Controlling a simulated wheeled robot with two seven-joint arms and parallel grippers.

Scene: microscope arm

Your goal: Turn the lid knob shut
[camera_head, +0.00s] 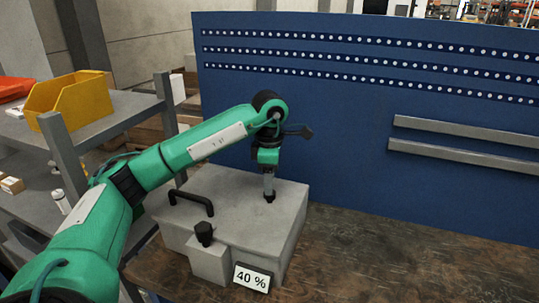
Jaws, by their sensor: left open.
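A grey box (285,222) with a flat lid stands on the brown table. A black bar handle (192,199) is on the left of its top. A black knob (204,233) stands upright on a smaller grey block at the box's front. A white sign reading "40 %" (252,278) is at the front, right of that block. My left gripper (269,197) points down over the rear right of the lid, behind and to the right of the knob, and apart from it. It is open; its fingertips are small and dark, and whether they touch the lid is unclear. My right gripper is out of view.
A blue perforated panel (370,120) with two grey rails (465,134) stands behind the table. The brown table (400,262) is clear on the right. A shelf on the left holds a yellow bin (72,95) and an orange bin (14,88).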

